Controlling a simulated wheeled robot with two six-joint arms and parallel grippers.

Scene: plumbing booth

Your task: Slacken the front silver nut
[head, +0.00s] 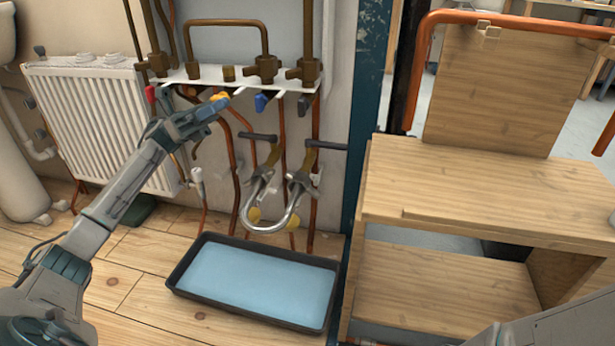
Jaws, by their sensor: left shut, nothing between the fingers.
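A silver U-shaped hose (269,228) hangs below the pipework on the wall. Its two upper ends meet brass valves with dark lever handles, the left lever (258,137) and the right lever (326,145). A silver nut (299,183) shows small at the right end and another (259,178) at the left end; their fine detail is unclear. My left gripper (219,108) is shut and empty, up and to the left of the hose, apart from both nuts. It overlaps the valve row in the picture, close to a yellow handle (219,97); contact cannot be told. My right gripper is out of view.
Copper pipes and a blue-handled valve (262,103) surround the hose. A black tray (178,291) with a blue inside lies on the floor below. A white radiator (95,110) stands left; a wooden bench (480,190) stands right.

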